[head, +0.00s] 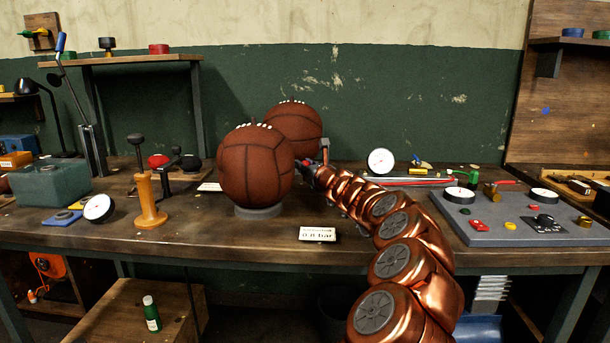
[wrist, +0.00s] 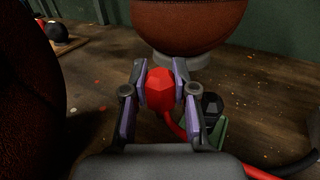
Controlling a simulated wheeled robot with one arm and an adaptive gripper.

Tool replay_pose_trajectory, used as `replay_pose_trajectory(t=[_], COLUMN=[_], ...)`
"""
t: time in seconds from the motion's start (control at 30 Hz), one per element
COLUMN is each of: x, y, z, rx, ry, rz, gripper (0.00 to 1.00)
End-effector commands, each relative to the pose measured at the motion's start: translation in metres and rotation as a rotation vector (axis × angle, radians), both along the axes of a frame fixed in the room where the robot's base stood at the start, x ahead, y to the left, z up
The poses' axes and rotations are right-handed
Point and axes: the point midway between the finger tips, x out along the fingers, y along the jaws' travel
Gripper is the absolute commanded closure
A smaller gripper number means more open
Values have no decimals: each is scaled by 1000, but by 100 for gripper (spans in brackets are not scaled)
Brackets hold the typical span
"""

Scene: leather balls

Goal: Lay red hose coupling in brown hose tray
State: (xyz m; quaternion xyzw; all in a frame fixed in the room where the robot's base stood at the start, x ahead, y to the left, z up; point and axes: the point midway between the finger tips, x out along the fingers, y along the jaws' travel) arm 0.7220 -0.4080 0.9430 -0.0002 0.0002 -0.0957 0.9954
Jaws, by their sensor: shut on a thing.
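My gripper (wrist: 160,85) is shut on the red hose coupling (wrist: 160,90) in the wrist view. The coupling sits between the two fingertips, and a red hose (wrist: 174,126) trails from it to the lower right. In the head view my gripper (head: 314,168) is just right of the front leather ball, above the bench; the coupling is too small there to make out clearly. I cannot tell which thing is the brown hose tray; a low brown wooden board (wrist: 68,46) with a black ball knob on it shows at the upper left of the wrist view.
A front leather ball (head: 255,168) stands on a grey ring, with a second ball (head: 296,122) behind it. A green and black part (wrist: 214,128) lies right of the gripper. A grey panel (head: 520,222) fills the right.

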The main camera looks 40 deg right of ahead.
Motion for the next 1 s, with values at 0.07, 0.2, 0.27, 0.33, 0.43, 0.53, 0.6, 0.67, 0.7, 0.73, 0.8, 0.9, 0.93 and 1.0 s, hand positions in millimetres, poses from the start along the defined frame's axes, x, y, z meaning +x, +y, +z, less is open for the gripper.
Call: replay_pose_trajectory(t=[0.07, 0.2, 0.27, 0.33, 0.43, 0.53, 0.6, 0.67, 0.7, 0.73, 0.8, 0.9, 0.93, 1.0], x=[0, 0, 0, 0, 0, 0, 0, 0, 0, 0, 0, 0, 0, 0], y=[0, 1, 1, 1, 1, 1, 1, 0, 0, 0, 0, 0, 0, 0], z=[-19, -27, -26, -26, -26, -28, -30, -30, -30, -30, -30, -30, -30, -29], rx=[4, 2, 1, 1, 1, 1, 0, 0, 0, 0, 0, 0, 0, 0], ry=[0, 0, 0, 0, 0, -1, -1, 0, 0, 0, 0, 0, 0, 0], rz=[1, 2, 1, 1, 1, 1, 1, 1, 1, 1, 1, 1, 1, 1], gripper=[100, 100, 100, 100, 100, 100, 100, 70, 66, 63, 63, 63, 63, 63])
